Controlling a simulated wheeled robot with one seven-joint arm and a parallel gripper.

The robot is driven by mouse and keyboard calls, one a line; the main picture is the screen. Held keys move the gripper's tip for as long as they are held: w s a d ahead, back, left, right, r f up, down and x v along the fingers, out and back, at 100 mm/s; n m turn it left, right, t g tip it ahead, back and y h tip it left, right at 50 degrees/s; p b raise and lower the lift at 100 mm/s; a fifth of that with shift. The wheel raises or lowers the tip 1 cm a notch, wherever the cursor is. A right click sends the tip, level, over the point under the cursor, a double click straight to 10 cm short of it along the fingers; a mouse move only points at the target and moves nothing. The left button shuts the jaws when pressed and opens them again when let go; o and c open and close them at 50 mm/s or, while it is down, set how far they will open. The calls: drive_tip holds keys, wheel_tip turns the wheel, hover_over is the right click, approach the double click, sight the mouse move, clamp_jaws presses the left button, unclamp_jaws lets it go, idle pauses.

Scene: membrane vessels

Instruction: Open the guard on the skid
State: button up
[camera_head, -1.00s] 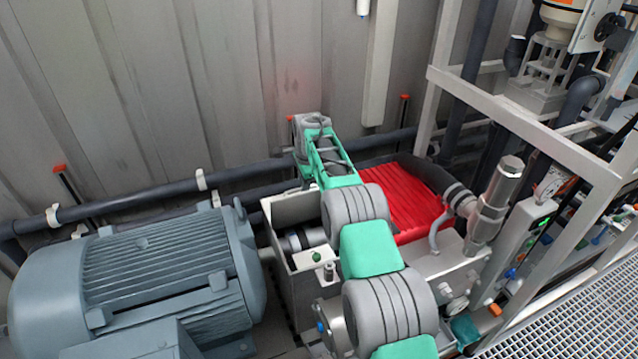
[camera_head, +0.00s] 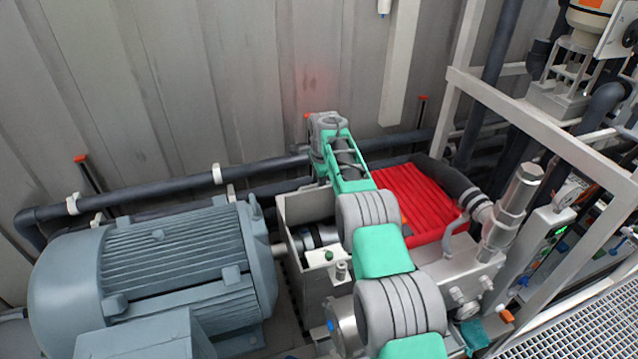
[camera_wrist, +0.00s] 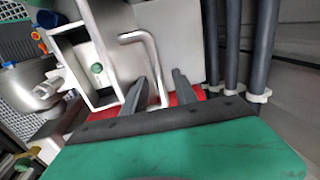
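The guard appears to be the grey metal box (camera_head: 296,208) between the motor and the pump on the skid; I see the shaft coupling inside it. My arm covers its right part in the head view. In the wrist view a smooth grey panel (camera_wrist: 185,35) and a bent silver handle (camera_wrist: 150,55) show ahead of my gripper. My gripper (camera_wrist: 160,78) has its two dark fingers apart, with the handle running between them in the picture. I cannot tell whether they touch it. The fingers are hidden in the head view.
A large blue-grey motor (camera_head: 165,270) stands at the left. A red ribbed part (camera_head: 415,205) lies right of my arm. Dark pipes (camera_head: 120,200) run along the corrugated wall (camera_head: 170,90) behind. A pale frame (camera_head: 540,130) and floor grating (camera_head: 590,335) are at the right.

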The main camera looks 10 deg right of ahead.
wheel_tip(320, 180, up, 8)
drive_tip(key=s+b, duration=0.1)
drive_tip(key=shift+s+b, duration=0.2)
drive_tip(key=shift+b, duration=0.2)
drive_tip(key=shift+f, duration=0.3)
drive_tip(key=shift+c, duration=0.5)
drive_tip(key=r+b, duration=0.1)
drive_tip(key=b, duration=0.1)
drive_tip(key=a+r+t+b, duration=0.1)
drive_tip(key=r+b, duration=0.1)
drive_tip(key=shift+w+a+r, duration=0.15)
drive_tip(key=shift+w+r, duration=0.05)
drive_tip(key=c, duration=0.3)
drive_tip(key=s+r, duration=0.1)
drive_tip(key=s+a+r+b, duration=0.1)
drive_tip(key=s, duration=0.1)
drive_tip(key=shift+r, duration=0.35)
drive_tip(key=c, duration=0.3)
drive_tip(key=shift+s+f+g, duration=0.15)
drive_tip(key=shift+s+f, duration=0.15)
drive_tip(key=shift+f, duration=0.2)
drive_tip(key=shift+s+f+g, duration=0.15)
drive_tip(key=shift+s+f, duration=0.1)
drive_tip(key=shift+f, duration=0.25)
clamp_jaws()
drive_tip(key=p+x, duration=0.1)
drive_tip(key=x, duration=0.9)
drive_tip(key=shift+w+p, duration=0.15)
drive_tip(key=shift+p, duration=0.2)
